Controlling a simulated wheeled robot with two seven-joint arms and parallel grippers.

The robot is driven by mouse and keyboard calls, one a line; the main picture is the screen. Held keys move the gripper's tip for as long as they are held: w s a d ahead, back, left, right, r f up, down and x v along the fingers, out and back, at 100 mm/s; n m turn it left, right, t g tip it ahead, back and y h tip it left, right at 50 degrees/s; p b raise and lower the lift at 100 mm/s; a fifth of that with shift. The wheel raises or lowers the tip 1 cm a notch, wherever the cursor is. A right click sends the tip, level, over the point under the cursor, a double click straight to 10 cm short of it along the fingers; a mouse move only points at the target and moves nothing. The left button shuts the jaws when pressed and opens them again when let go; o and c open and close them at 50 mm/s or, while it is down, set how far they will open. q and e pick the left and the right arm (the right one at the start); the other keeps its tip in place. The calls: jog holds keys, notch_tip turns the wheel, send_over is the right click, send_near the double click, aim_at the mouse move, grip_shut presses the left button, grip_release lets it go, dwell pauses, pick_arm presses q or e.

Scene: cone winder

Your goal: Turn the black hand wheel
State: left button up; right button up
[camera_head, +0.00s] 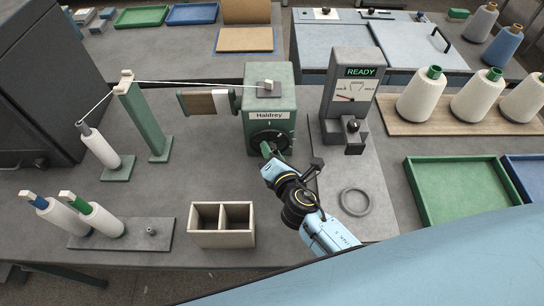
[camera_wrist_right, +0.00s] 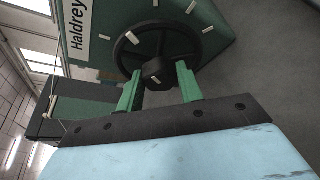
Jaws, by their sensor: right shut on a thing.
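The black hand wheel (camera_head: 258,137) is on the front of the green Haldrey winder (camera_head: 283,101), below its name plate. In the right wrist view the wheel (camera_wrist_right: 127,52) shows a round rim with pale marks, spokes and a dark hub (camera_wrist_right: 152,71). My right gripper (camera_head: 268,150) reaches the wheel from the front and partly covers it. In the wrist view the green fingers of this gripper (camera_wrist_right: 158,78) stand on either side of the hub, shut on it. My left gripper is in neither view.
A grey gauge box (camera_head: 352,92) reading READY stands right of the winder. A grey ring (camera_head: 355,201) lies on the plate before it. A two-compartment wooden box (camera_head: 221,239) stands left of my arm. Thread cones (camera_head: 421,98) and a green tray (camera_head: 462,200) are at right.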

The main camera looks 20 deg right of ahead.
jog(key=shift+f+m+b, duration=0.1)
jog(key=shift+m+b, duration=0.2)
jog(key=shift+b, duration=0.05)
dwell(0.3)
jog(key=o, duration=1)
jog(key=v, duration=1.3)
jog(key=shift+s+d+f+b, duration=0.1)
jog(key=shift+s+d+b, duration=0.1)
jog(key=shift+b, duration=0.1)
